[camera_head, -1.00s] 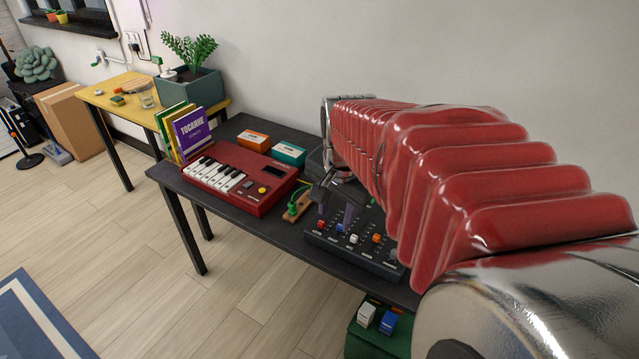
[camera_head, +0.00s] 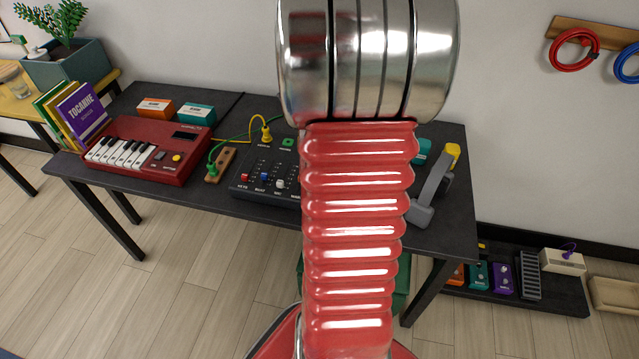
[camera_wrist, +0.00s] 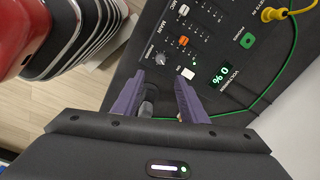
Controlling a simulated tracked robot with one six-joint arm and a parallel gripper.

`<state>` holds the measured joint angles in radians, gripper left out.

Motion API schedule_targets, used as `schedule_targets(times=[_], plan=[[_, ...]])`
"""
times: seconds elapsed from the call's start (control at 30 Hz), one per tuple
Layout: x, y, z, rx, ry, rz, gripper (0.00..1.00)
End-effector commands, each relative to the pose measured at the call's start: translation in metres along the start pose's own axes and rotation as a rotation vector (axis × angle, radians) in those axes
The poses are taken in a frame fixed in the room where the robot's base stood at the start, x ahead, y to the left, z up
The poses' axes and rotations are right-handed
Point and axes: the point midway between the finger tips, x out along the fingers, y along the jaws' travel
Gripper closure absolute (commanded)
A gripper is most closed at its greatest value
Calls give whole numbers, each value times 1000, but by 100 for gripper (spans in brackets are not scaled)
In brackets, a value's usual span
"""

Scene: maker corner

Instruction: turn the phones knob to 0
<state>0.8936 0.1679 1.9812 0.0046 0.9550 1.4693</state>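The dark mixer (camera_head: 262,172) stands on the dark desk, its right part hidden behind my arm in the head view. The mixer also fills the top of the wrist view (camera_wrist: 208,52). There, the small dark grey phones knob (camera_wrist: 160,59) sits by its label, near the orange fader (camera_wrist: 183,40) and a white ON button (camera_wrist: 188,73). A lit display (camera_wrist: 222,75) reads 0 %. My gripper (camera_wrist: 160,78) has its two purple-grey fingers apart, tips just short of the knob. A grey rounded piece beside the left finger is unclear. The head view hides my gripper.
A red keyboard (camera_head: 146,150) stands left on the desk (camera_head: 215,192). Green and yellow cables run by the mixer. A low shelf (camera_head: 560,300) with pedals is at lower right.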

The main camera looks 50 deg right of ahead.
Motion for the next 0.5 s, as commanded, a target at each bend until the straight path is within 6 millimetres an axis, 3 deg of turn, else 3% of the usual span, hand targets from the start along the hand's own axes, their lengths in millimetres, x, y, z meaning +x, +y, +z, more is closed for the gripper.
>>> schedule_targets(times=[0.27,0.5], plan=[[10,0,0,-2,0,1,61],[42,1,1,-3,-1,4,61]])
